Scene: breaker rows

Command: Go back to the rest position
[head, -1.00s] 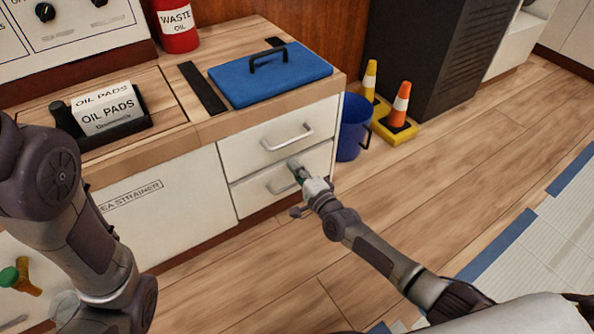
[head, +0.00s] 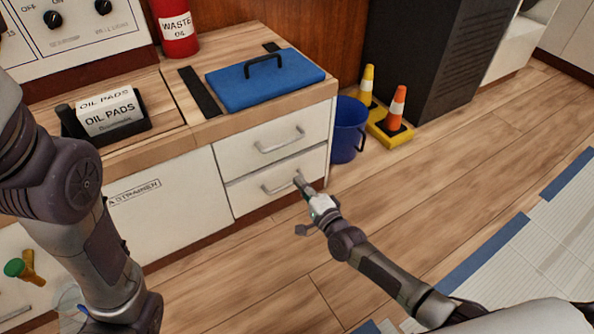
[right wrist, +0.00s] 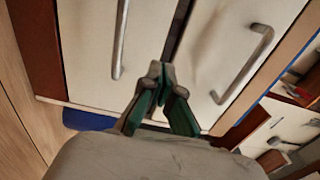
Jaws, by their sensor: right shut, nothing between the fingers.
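My right gripper (head: 299,179) is shut and empty. In the head view its tip shows in front of the lower drawer (head: 245,192), by the right end of that drawer's handle (head: 282,183). In the right wrist view, the closed green-and-grey fingers (right wrist: 160,70) point between the lower handle (right wrist: 121,42) and the upper handle (right wrist: 246,66). I cannot tell whether the gripper touches the drawer front. The upper drawer (head: 240,150) and lower drawer both look closed. My left arm fills the left side of the head view; its gripper is out of frame.
A blue case (head: 240,90) and an oil pads box (head: 110,112) sit on the counter. A blue bucket (head: 347,135) and cones (head: 397,105) stand right of the cabinet. The wooden floor (head: 440,190) is open in front.

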